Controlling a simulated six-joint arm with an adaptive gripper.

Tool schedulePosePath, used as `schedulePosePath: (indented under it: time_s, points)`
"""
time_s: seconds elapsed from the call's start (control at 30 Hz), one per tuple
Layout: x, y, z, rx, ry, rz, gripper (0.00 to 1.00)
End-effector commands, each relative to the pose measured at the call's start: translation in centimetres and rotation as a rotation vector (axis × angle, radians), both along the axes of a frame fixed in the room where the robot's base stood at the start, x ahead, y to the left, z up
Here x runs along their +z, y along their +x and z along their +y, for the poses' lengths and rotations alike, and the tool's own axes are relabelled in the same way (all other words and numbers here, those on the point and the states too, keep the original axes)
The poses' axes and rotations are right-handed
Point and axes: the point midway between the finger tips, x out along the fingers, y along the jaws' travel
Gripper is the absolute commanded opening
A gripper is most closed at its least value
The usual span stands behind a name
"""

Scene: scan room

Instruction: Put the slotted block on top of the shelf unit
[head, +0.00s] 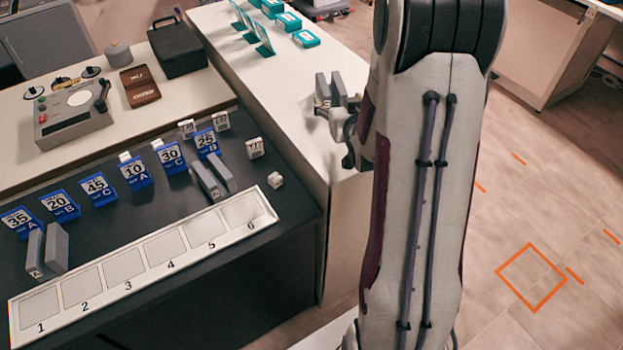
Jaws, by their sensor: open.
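One grey slotted block (207,183), two upright plates with a gap between them, stands on the dark table behind the numbered strip, near place 5. A similar grey pair of plates (56,249) stands at the table's left, near place 1. My gripper (341,112) is open over the near edge of the white counter, partly hidden by my arm. Grey upright plates show at its tip. I cannot tell whether they are its fingers or another block. I cannot make out for sure which piece is the shelf unit.
A white strip (143,262) with places 1 to 6 lies along the dark table's front. Blue numbered holders (133,172) stand behind it. A grey device (73,115) and black case (178,49) stand further back. Teal items (306,39) are on the white counter (236,60).

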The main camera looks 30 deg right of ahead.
Motion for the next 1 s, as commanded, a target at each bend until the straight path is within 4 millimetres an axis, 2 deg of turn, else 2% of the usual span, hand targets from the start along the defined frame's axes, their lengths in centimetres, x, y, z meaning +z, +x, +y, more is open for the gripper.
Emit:
schedulePosePath:
  time_s: [0.23, 0.47, 0.77, 1.0]
  points:
    - [2.6, -0.3, 3.2, 0.031, 0.005, 0.076, 0.65]
    - [4.8, -1.7, 6.8, 0.061, 0.019, 0.165, 0.65]
    - [7.4, -4.9, 11.7, 0.103, 0.042, 0.277, 0.65]
    - [9.1, -8.5, 15.5, 0.142, 0.064, 0.366, 0.65]
